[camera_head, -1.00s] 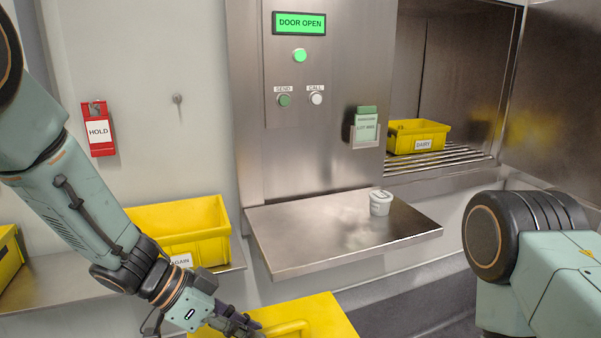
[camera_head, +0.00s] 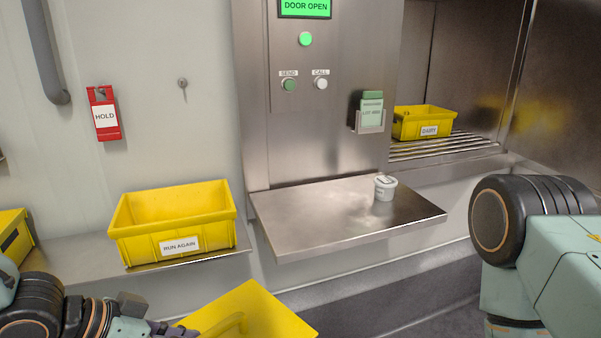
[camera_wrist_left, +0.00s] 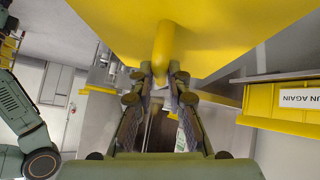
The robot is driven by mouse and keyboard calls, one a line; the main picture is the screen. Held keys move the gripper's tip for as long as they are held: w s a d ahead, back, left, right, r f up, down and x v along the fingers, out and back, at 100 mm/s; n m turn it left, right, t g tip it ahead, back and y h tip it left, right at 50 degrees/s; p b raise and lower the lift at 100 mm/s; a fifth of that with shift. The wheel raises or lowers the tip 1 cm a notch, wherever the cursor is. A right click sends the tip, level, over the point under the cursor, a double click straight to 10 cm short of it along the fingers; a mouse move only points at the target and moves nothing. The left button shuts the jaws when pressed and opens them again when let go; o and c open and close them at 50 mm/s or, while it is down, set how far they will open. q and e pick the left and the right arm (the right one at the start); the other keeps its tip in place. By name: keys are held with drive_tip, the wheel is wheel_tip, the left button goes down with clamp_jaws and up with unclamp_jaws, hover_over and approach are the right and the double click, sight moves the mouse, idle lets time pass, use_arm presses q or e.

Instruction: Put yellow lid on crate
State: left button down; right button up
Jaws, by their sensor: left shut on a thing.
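The yellow lid (camera_head: 268,312) is a flat plate with a bar handle (camera_wrist_left: 163,50), at the bottom edge of the head view, partly cut off. My left gripper (camera_wrist_left: 160,75) is shut on the handle and holds the lid tilted, in front of the shelves. In the head view the gripper's tips are cut off by the bottom edge. An open yellow crate labelled DAIRY (camera_head: 424,122) sits on the rollers in the tunnel opening. Another open yellow crate labelled RUN AGAIN (camera_head: 172,226) sits on the left shelf. My right gripper is outside the frames.
A steel shelf (camera_head: 325,232) carries a small white tub (camera_head: 385,187). Above are a green DOOR OPEN sign (camera_head: 305,8), SEND and CALL buttons (camera_head: 321,84) and a card holder (camera_head: 370,114). A red HOLD tag (camera_head: 104,115) hangs at left. Another yellow bin (camera_head: 14,238) is at far left.

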use_arm(q)
drive_tip(key=shift+w+a+r, duration=0.15)
drive_tip(key=shift+w+r, duration=0.1)
drive_tip(key=shift+s, duration=0.1)
drive_tip(key=shift+w+d+r, duration=0.2)
drive_tip(key=shift+d+r, duration=0.1)
drive_tip(key=shift+d, duration=0.2)
drive_tip(key=shift+s+d+r+m+g+h, duration=0.15)
drive_tip(key=shift+d+r+m+g+h, duration=0.2)
drive_tip(key=shift+d+m, duration=0.2)
drive_tip(key=d+r+m+g, duration=0.5)
drive_tip(key=d+r+m, duration=0.15)
drive_tip(key=d, duration=0.35)
drive_tip(key=shift+w+d+f+m+g, duration=0.65)
drive_tip(key=shift+f+m, duration=0.1)
drive_tip(key=shift+f, duration=0.2)
drive_tip(key=shift+w+d+f+m+g, duration=0.65)
drive_tip(key=shift+f+m, duration=0.15)
drive_tip(key=shift+f, duration=0.15)
drive_tip(key=shift+w+d+f+m+g, duration=0.55)
drive_tip(key=shift+w+d+f+m, duration=0.15)
drive_tip(key=shift+f, duration=0.25)
drive_tip(key=shift+a+r, duration=0.1)
